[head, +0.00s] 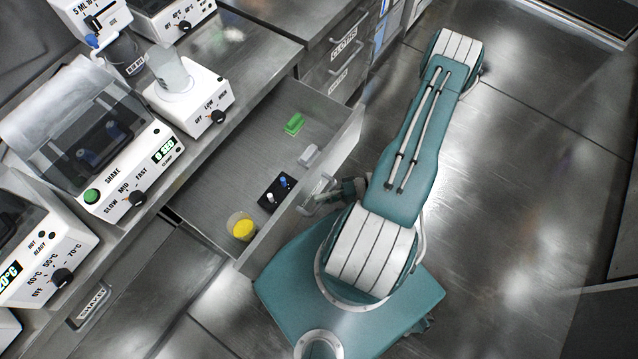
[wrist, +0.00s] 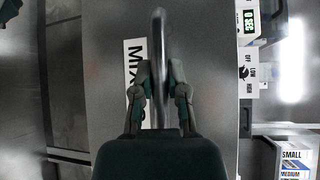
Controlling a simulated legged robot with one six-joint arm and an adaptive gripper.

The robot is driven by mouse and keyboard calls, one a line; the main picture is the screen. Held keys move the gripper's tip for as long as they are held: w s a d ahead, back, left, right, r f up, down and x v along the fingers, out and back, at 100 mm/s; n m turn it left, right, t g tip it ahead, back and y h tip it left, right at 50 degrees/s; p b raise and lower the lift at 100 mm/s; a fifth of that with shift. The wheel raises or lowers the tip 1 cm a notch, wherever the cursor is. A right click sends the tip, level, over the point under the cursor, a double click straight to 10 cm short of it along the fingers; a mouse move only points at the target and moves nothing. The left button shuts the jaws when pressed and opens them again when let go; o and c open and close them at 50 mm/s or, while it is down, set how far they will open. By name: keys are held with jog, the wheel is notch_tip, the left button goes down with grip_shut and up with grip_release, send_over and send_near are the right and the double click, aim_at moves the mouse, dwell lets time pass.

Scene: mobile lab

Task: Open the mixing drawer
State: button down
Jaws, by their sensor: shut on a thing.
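The mixing drawer (head: 215,185) is pulled out from under the counter and its inside shows in the head view. In it are a green item (head: 293,124), a small grey item (head: 309,156), a black holder (head: 275,190) with small tubes and a cup of yellow contents (head: 241,227). My gripper (wrist: 160,88) is shut on the drawer's metal bar handle (wrist: 159,30) in the wrist view. A label starting "MIX" (wrist: 134,65) lies beside the handle, partly hidden by a finger. In the head view my gripper (head: 340,192) is partly hidden by my arm at the drawer front.
A shaker machine (head: 100,140) and a stirrer with a beaker (head: 190,100) stand on the counter above the drawer. Closed drawers, one labelled gloves (head: 343,42), lie beyond it. A shaker-labelled drawer (head: 90,305) is at lower left. Open metal floor (head: 530,170) is on the right.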

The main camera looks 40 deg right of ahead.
jog(key=shift+s+f, duration=0.1)
jog(key=shift+d, duration=0.1)
jog(key=c, duration=0.6)
grip_release()
jog(key=shift+c, duration=0.2)
jog(key=v, duration=1.2)
